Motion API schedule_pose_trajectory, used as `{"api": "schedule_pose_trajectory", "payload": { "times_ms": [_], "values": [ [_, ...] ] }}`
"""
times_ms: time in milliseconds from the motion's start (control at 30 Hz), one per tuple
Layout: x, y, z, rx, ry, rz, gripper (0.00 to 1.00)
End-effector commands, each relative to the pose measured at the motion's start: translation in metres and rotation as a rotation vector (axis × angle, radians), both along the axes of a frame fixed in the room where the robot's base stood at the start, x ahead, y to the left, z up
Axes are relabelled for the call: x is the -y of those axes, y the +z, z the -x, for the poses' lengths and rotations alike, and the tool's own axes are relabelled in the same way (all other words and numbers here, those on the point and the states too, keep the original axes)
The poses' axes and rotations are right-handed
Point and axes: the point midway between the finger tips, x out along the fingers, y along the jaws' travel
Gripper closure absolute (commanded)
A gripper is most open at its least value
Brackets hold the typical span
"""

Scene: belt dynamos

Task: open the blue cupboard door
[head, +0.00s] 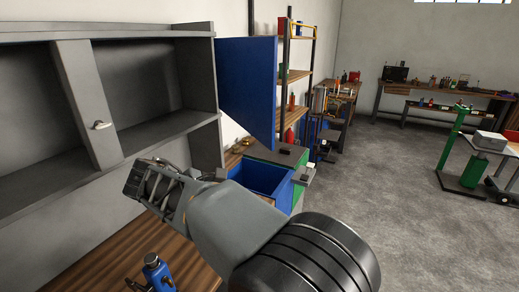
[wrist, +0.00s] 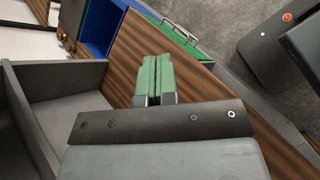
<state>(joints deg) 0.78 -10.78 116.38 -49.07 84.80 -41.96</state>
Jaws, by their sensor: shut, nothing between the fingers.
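The blue cupboard door (head: 248,90) stands swung outward from the right end of the grey wall cupboard (head: 202,95), in the head view. The compartment beside it lies open and looks empty. A small handle (head: 100,125) sits on the grey upright panel further left. My gripper (head: 135,180) is below and left of the blue door, in front of the cupboard's lower part and apart from the door. In the wrist view its green fingers (wrist: 153,72) are together with nothing between them. The blue door's handle cannot be made out.
A wooden bench top (head: 120,265) runs below the cupboard, with a blue tool (head: 157,272) on it. A blue open drawer (head: 262,180) juts out beyond my arm. Shelving stands behind the door. The grey floor (head: 390,200) at right is largely free.

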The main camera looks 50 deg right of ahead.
Motion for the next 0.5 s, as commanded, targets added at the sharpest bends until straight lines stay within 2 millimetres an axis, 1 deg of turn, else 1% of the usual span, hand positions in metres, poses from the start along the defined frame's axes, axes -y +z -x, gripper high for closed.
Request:
{"api": "schedule_pose_trajectory", "payload": {
  "times_ms": [33, 100, 200, 300, 367, 500],
  "values": [
    [0.013, 0.008, -0.012, -0.115, 0.022, 0.098, 1.0],
    [0.027, 0.027, -0.024, -0.27, 0.039, 0.226, 1.0],
    [0.038, 0.05, -0.04, -0.451, 0.033, 0.368, 1.0],
    [0.041, 0.066, -0.051, -0.575, 0.01, 0.462, 1.0],
    [0.042, 0.072, -0.056, -0.626, -0.002, 0.497, 1.0],
    [0.049, 0.081, -0.057, -0.682, -0.022, 0.537, 1.0]
  ]
}}
